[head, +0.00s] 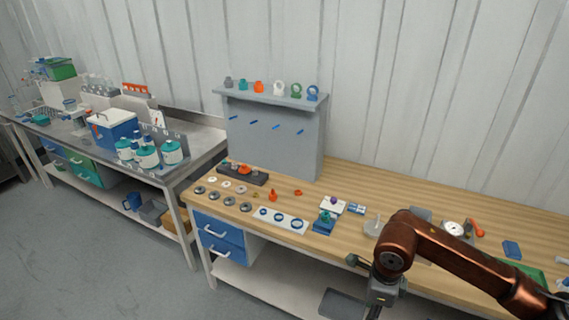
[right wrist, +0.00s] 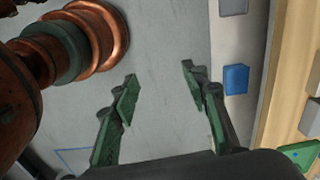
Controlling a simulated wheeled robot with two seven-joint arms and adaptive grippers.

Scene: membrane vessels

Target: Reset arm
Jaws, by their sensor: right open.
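My right arm (head: 450,258), copper-coloured, comes in from the lower right of the head view and bends in front of the wooden bench. Its wrist hangs by the bench's front edge; the fingers cannot be made out there. In the right wrist view my right gripper (right wrist: 160,80) is open, its two green-padded fingers apart with nothing between them. A plain grey surface lies behind the fingers. Copper and green arm links (right wrist: 85,45) fill the upper left of that view. My left arm and gripper show in neither view.
The wooden bench (head: 350,172) holds rings, a blue-and-teal fixture (head: 324,222), a white strip (head: 280,218) and small parts near my right arm. A grey pegboard stand (head: 275,135) rises behind. A metal bench (head: 200,140) with jars stands left. Grey floor (head: 90,265) is clear at lower left.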

